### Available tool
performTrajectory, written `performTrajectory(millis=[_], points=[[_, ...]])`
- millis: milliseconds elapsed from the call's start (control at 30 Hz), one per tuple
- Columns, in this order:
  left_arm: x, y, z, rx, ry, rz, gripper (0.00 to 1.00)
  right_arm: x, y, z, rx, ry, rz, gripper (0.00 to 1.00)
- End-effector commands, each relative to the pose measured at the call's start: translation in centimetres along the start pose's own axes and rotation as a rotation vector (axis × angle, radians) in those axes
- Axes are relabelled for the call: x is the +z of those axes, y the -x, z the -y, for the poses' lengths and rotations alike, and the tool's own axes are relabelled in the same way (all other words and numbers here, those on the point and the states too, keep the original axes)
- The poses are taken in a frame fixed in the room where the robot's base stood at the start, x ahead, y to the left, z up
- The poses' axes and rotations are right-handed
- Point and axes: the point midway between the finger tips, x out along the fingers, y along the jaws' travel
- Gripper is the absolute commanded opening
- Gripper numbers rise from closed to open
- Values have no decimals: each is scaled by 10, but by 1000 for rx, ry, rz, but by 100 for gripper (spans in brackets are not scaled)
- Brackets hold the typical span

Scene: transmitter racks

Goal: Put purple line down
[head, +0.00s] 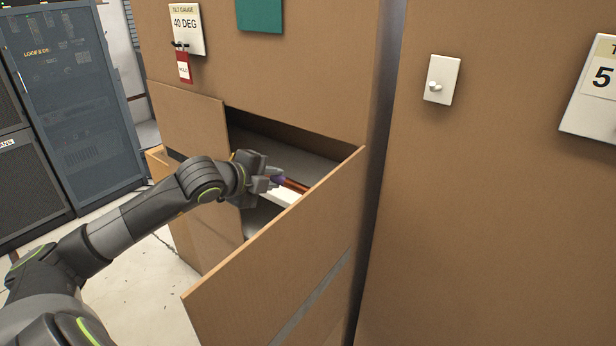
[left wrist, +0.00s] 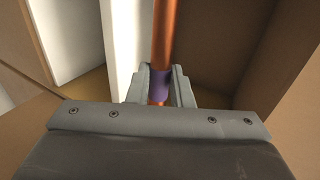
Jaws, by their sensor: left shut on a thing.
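The purple line is a copper-coloured pipe (left wrist: 166,35) with a purple band (left wrist: 161,82) around it. In the left wrist view it runs away from my left gripper (left wrist: 160,92), whose fingers are shut around the purple band. In the head view my left gripper (head: 268,182) is inside the opening of a brown cabinet, and a little purple and copper shows just beyond its fingertips. The far end of the pipe is hidden in the cabinet. My right gripper is not in view.
A brown open door panel (head: 290,262) stands to the right of my left arm. A white strip (head: 284,195) lies inside the opening. A tilt gauge card (head: 187,30) hangs above, and a white switch (head: 442,80) is on the right cabinet. Dark racks (head: 75,100) stand at left.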

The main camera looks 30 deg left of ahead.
Motion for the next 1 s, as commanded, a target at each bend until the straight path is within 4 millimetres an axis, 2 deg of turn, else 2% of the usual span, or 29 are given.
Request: performTrajectory(millis=[33,267,600,733,1000], points=[[0,-6,7,-8,7,-1,0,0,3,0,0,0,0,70],[-1,-40,26,-7,7,-2,0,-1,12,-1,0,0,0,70],[-2,-103,57,-3,4,-3,0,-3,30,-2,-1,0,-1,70],[-1,-121,66,-3,2,-1,0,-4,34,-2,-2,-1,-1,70],[0,-135,43,0,0,1,0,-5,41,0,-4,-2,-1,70]])
